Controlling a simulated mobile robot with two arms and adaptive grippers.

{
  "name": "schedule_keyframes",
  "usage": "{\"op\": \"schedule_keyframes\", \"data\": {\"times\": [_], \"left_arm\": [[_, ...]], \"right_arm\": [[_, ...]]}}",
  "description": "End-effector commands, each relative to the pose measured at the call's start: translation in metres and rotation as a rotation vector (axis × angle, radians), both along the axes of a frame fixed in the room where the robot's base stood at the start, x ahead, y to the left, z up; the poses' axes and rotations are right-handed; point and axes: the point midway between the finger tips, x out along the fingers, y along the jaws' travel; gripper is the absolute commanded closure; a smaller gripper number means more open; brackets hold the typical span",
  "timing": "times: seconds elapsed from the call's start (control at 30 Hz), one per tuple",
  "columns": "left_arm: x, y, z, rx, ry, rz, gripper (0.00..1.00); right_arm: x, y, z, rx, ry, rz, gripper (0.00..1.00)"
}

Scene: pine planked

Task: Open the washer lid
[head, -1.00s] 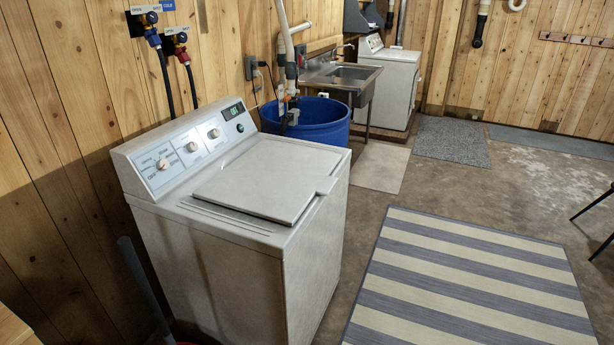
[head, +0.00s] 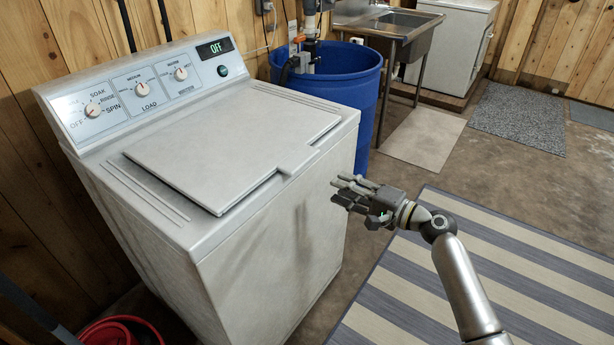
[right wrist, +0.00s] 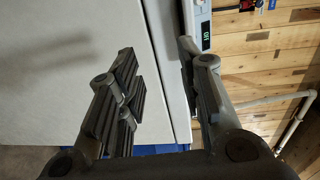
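The white top-loading washer (head: 290,225) stands at the left in the head view, its display reading OFF. Its lid (head: 235,140) is shut, lying flat on the top, with a small handle tab (head: 297,160) at the front edge. My right gripper (head: 352,190) is to the right of the washer's front, apart from the lid tab. In the right wrist view its fingers (right wrist: 160,95) are spread with nothing between them, and the washer's white surface (right wrist: 70,60) shows beyond. My left gripper is out of view.
A blue barrel (head: 350,85) stands behind the washer, beside a metal sink (head: 395,25). A second white machine (head: 450,40) is farther back. A striped rug (head: 400,290) covers the floor in front. A red hose or bucket (head: 115,332) is at lower left.

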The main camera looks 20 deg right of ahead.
Motion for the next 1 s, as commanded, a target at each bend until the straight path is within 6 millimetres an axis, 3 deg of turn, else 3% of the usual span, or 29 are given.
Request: {"op": "schedule_keyframes", "data": {"times": [0.1,0.2,0.7,1.0], "left_arm": [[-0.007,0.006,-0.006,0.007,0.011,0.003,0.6],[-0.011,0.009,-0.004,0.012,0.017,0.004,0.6],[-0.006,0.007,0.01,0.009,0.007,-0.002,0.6],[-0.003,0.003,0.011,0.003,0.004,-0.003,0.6]], "right_arm": [[-0.003,0.005,0.028,0.046,-0.044,0.036,0.66],[0.002,0.01,0.036,0.061,-0.053,0.044,0.66],[0.069,0.062,0.035,0.059,-0.052,0.042,0.66],[0.081,0.072,0.034,0.056,-0.052,0.041,0.66]]}}
